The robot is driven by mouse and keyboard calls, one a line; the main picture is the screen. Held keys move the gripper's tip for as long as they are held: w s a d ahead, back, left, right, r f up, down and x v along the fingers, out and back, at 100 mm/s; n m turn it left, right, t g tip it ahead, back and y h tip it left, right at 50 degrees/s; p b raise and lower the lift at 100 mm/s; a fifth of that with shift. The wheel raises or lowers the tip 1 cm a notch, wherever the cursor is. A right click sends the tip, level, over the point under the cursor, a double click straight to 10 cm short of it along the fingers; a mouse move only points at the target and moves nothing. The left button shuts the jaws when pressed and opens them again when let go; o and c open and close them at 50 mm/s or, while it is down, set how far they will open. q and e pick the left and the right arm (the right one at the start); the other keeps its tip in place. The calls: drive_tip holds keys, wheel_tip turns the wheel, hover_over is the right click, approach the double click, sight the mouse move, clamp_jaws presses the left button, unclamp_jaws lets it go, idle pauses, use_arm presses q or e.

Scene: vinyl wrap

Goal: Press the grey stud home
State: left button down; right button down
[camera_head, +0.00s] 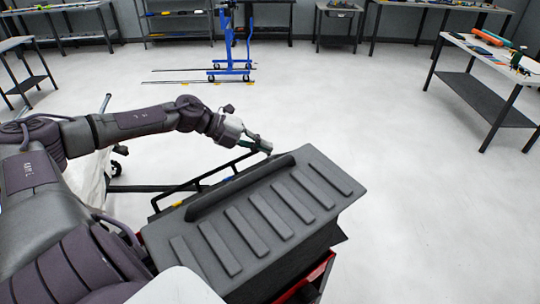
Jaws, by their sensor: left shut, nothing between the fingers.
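My left gripper (264,146) is shut with nothing visible between its fingers. It is at the far edge of a dark grey ribbed panel (265,205), close to the far end of the panel's long raised ridge (240,188). I cannot tell whether the fingertips touch the panel. I cannot make out a separate grey stud; it may be hidden by the gripper or too small to see. My right gripper is not in view.
The panel rests over a red cart (318,277), with a black rail frame (205,183) on its far left side. A blue wheeled stand (230,62) is farther back. Workbenches and shelves line the walls; one table (490,62) stands at right. The right-hand floor is clear.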

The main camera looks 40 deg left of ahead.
use_arm(q)
drive_tip(key=shift+s+d+f, duration=0.1)
drive_tip(key=shift+d+f, duration=0.25)
drive_tip(key=shift+f, duration=0.15)
idle(0.8)
drive_tip(key=shift+r, duration=0.1)
drive_tip(key=shift+a+r, duration=0.45)
drive_tip(key=shift+r, duration=0.15)
drive_tip(key=shift+a+r, duration=0.1)
drive_tip(key=shift+a, duration=0.05)
drive_tip(key=shift+w, duration=0.2)
drive_tip(key=a+r, duration=0.1)
drive_tip(key=a+r+p, duration=0.1)
drive_tip(key=a+r, duration=0.1)
drive_tip(key=r, duration=0.1)
drive_tip(key=shift+w+p, duration=0.3)
drive_tip(key=shift+f, duration=0.1)
idle(0.3)
